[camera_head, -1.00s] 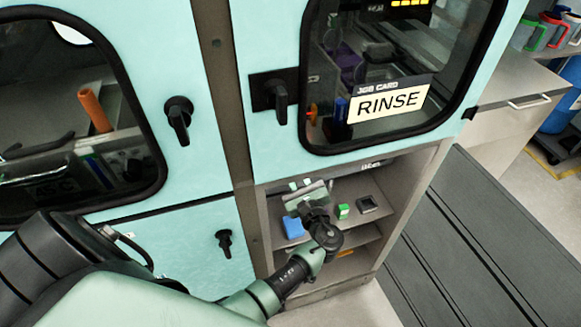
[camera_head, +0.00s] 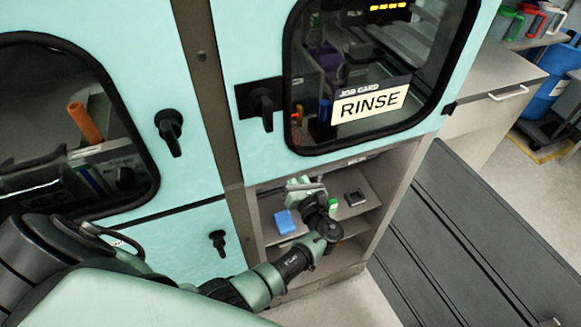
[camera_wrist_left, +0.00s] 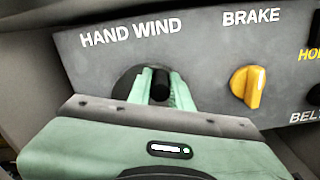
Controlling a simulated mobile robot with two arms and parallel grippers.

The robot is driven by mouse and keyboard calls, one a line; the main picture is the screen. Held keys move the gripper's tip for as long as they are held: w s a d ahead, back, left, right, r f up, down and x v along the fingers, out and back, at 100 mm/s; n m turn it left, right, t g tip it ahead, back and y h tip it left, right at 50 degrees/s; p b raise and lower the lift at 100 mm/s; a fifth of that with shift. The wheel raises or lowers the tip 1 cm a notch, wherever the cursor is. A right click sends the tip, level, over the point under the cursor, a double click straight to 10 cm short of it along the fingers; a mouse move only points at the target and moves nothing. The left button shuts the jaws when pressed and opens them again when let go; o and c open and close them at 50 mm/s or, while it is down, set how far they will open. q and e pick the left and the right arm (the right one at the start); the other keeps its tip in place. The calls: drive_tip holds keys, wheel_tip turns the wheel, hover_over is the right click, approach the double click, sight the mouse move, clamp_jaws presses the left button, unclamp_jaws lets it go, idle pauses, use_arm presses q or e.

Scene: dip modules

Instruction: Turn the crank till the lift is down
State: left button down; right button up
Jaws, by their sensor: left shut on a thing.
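The hand-wind crank shows in the left wrist view as a black knob (camera_wrist_left: 161,84) over a dark round hub, under the label HAND WIND. My left gripper (camera_wrist_left: 155,88) has its green fingers shut around this knob. In the head view my left gripper (camera_head: 304,186) reaches into the open bay under the RINSE window, and the crank is hidden there. I cannot tell which part is the lift or how high it stands. My right gripper is in neither view.
A yellow BRAKE knob (camera_wrist_left: 248,87) sits right of the crank on the grey panel (camera_wrist_left: 205,60). In the bay are a blue block (camera_head: 285,222), a small green item (camera_head: 333,205) and a dark square tray (camera_head: 355,198). The RINSE card (camera_head: 369,103) is above.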

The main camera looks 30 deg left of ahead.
use_arm(q)
drive_tip(key=shift+w+r, duration=0.15)
drive_tip(key=shift+r, duration=0.1)
drive_tip(key=c, duration=1.3)
unclamp_jaws()
drive_tip(key=shift+a, duration=0.1)
drive_tip(key=shift+f, duration=0.2)
drive_tip(key=b+v, duration=0.2)
drive_tip(key=v, duration=0.6)
